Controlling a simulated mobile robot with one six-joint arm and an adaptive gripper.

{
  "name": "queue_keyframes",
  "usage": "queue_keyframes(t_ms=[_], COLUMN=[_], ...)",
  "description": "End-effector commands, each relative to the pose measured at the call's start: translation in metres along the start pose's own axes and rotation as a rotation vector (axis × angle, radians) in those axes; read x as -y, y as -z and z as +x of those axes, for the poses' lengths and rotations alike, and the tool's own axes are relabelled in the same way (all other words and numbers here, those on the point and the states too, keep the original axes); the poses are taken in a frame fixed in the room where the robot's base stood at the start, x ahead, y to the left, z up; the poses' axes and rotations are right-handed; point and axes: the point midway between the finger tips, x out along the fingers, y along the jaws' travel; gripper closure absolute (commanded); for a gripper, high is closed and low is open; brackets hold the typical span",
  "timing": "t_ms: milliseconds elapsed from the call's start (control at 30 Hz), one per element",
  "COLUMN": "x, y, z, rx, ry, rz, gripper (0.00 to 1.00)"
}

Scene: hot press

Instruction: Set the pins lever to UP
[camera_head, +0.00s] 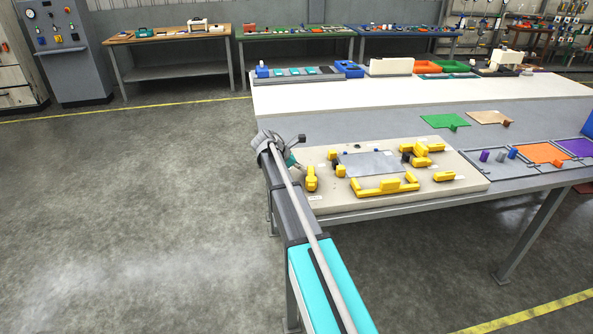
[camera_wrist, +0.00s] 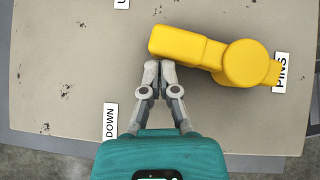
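The yellow pins lever (camera_wrist: 205,50) lies on the beige board, with its round hub (camera_wrist: 245,62) at right beside a "PINS" label (camera_wrist: 281,72). Its handle points left in the wrist view, between a "DOWN" label (camera_wrist: 110,121) and a partly cut-off label starting with "U" (camera_wrist: 121,4). My gripper (camera_wrist: 159,68) has its fingertips together, at the DOWN-side edge of the handle's free end; whether they touch it I cannot tell. In the head view the lever (camera_head: 312,179) stands at the board's left edge, with my gripper (camera_head: 293,161) beside it.
The beige board (camera_head: 440,188) carries a grey metal plate (camera_head: 370,164) and several other yellow parts to the right of the lever. Orange (camera_head: 543,153) and green (camera_head: 443,121) mats lie farther right. Open floor is at left.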

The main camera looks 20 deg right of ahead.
Motion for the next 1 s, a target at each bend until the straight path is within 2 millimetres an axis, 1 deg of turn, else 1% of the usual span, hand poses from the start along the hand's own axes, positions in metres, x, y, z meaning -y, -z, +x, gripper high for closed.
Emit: queue_keyframes(t_ms=[100,333,1000], x=[0.0,0.001,0.002], y=[-0.007,-0.017,-0.021], z=[0.007,0.017,0.021], rx=[0.0,0.0,0.001], ry=[0.003,0.007,0.007], rz=[0.003,0.007,0.007], gripper=[1.0,1.0,1.0])
